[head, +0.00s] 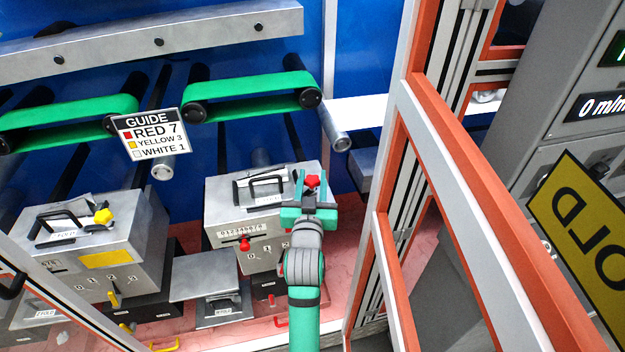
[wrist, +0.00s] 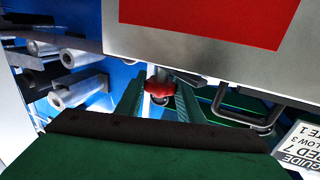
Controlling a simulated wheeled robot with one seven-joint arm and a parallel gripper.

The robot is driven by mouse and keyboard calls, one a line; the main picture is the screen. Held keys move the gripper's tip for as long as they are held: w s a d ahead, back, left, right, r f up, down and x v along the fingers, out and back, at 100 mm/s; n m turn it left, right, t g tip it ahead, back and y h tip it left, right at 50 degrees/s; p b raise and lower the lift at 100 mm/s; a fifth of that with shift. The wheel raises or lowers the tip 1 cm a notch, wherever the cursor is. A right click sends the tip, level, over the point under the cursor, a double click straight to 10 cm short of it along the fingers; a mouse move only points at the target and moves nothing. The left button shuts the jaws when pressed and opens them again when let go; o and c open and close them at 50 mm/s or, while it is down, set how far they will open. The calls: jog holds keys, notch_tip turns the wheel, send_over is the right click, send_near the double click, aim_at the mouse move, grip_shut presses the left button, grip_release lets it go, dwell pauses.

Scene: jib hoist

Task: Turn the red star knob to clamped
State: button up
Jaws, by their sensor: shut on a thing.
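The red star knob (head: 312,181) is on the top right of the grey metal box (head: 225,205) in the head view. It also shows in the wrist view (wrist: 158,87), between my two finger pads. My gripper (head: 309,193) is at the knob with its fingers on either side of it, shut on it. My gripper hides part of the knob and the right end of the box. I cannot make out a clamped mark in either view.
A second grey box with a yellow knob (head: 103,216) stands at the left. A guide sign (head: 151,134) hangs near the green belts (head: 250,97). An orange and white frame (head: 460,150) stands close to the right of my arm. A smaller red knob (head: 244,244) is on the box front.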

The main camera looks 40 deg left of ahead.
jog(key=shift+m+t+h, duration=0.3)
jog(key=shift+h, duration=0.3)
jog(key=shift+m+t+h, duration=1)
jog(key=shift+m+h, duration=0.9)
jog(key=shift+h, duration=0.7)
jog(key=shift+m+h, duration=1.5)
jog(key=shift+h, duration=0.7)
jog(key=shift+d+h, duration=0.1)
jog(key=shift+h, duration=0.2)
jog(key=o, duration=1.1)
jog(key=shift+w, duration=0.1)
jog(key=shift+c, duration=0.2)
jog(key=shift+s, duration=0.5)
jog(key=s+a, duration=0.1)
jog(key=s, duration=0.9)
